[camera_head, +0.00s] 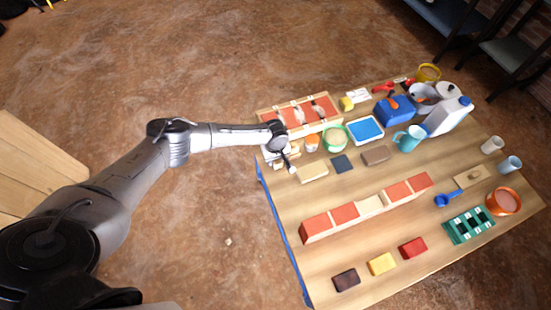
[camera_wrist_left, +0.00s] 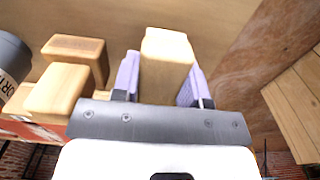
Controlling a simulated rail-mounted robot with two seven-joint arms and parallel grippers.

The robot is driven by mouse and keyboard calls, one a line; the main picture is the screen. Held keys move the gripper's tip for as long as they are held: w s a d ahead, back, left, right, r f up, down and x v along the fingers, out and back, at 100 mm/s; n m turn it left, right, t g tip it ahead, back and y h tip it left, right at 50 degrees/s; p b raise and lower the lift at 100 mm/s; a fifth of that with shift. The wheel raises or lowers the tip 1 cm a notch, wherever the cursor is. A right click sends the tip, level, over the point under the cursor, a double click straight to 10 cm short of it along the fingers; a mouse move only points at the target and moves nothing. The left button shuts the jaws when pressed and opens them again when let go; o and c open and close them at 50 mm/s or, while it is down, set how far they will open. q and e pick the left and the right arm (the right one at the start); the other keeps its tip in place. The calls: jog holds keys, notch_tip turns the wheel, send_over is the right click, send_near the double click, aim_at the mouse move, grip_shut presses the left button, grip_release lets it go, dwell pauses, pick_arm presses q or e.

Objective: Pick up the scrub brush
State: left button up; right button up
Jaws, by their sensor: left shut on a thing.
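My left gripper (camera_head: 284,158) is at the left end of the worktable in the head view. In the left wrist view, the left gripper (camera_wrist_left: 161,80) has its two purple-grey fingers shut on both sides of a pale wooden block-shaped thing (camera_wrist_left: 167,52). It looks like the scrub brush, but no bristles show. The gripper and wrist largely hide it in the head view. I cannot tell whether it is clear of the table top. My right gripper is not in view.
The worktable (camera_head: 330,268) is crowded. A pale block (camera_head: 312,172), a dark blue square (camera_head: 341,163) and a green-rimmed bowl (camera_head: 334,138) are close to the gripper. A brick row (camera_head: 370,205) crosses the middle. Two wooden blocks (camera_wrist_left: 75,48) stand left of the fingers in the wrist view.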

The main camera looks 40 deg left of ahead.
pick_arm(q)
jog(key=c, duration=0.3)
jog(key=shift+r+p, duration=0.35)
jog(key=shift+r, duration=0.2)
jog(key=r+p, duration=0.1)
jog(key=r, duration=0.1)
jog(key=r+p, duration=0.1)
jog(key=shift+d+r, duration=0.4)
jog(key=d+r+p, duration=0.1)
jog(key=d+r, duration=0.2)
jog(key=d, duration=0.2)
jog(key=w+d+r+p, duration=0.1)
jog(key=d+r+p, duration=0.1)
jog(key=d, duration=0.3)
jog(key=shift+w+d+r, duration=0.2)
jog(key=shift+d+r, duration=0.2)
jog(key=shift+r, duration=0.2)
